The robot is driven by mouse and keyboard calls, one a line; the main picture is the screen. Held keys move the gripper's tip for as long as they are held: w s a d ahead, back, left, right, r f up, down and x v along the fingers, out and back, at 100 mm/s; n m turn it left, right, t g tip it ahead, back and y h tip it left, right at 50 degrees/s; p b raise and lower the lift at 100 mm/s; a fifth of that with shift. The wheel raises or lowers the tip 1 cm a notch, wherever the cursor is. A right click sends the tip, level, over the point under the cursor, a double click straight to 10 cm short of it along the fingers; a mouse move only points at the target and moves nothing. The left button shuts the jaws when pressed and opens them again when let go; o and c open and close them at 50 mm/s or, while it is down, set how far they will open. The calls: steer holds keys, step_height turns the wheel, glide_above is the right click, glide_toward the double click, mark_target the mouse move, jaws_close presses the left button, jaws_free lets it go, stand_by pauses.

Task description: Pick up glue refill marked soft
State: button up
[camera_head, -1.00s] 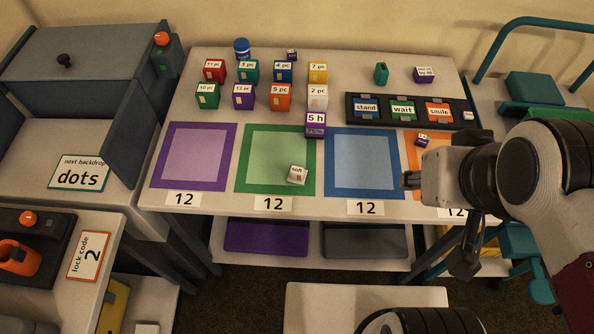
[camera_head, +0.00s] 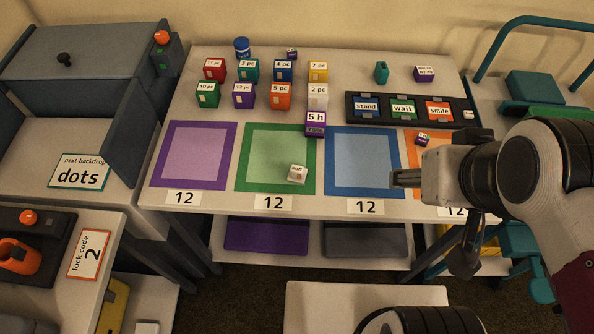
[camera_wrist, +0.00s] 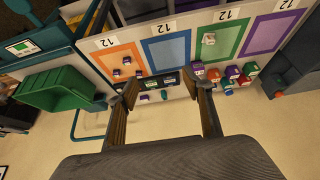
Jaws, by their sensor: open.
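The glue refill marked soft (camera_head: 297,174) is a small white block with a dark-lettered "soft" label on its top. It sits on the green-bordered square (camera_head: 241,181), towards its lower right corner. In the wrist view the white block (camera_wrist: 208,39) shows small on the green square, beyond the fingers. My gripper (camera_head: 395,180) is over the right part of the blue-bordered square, right of the white block and apart from it. In the wrist view my gripper (camera_wrist: 166,98) has its two fingers spread wide with nothing between them.
Purple (camera_head: 156,181) and blue (camera_head: 331,187) squares flank the green one. A purple "5 h" block (camera_head: 315,125) stands at the green square's upper right corner. Several coloured labelled boxes stand behind. A black rack (camera_head: 353,109) holds "stand", "wait" and "smile" tiles.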

steer(key=n+g+y, duration=0.2)
steer(key=n+g, duration=0.4)
steer(key=n, duration=0.8)
glide_above(297, 167)
steer(key=d, duration=0.1)
steer(key=f, duration=2)
steer(key=shift+s+d+f, duration=0.1)
steer(key=shift+s+d, duration=0.1)
steer(key=shift+s, duration=0.2)
steer(key=shift+w+a+t, duration=0.1)
steer(key=shift+w+t, duration=0.15)
steer(key=shift+t, duration=0.05)
steer(key=shift+w+n, duration=0.15)
steer(key=shift+n, duration=0.65)
steer(key=shift+a+f, duration=0.25)
steer(key=shift+f, duration=0.95)
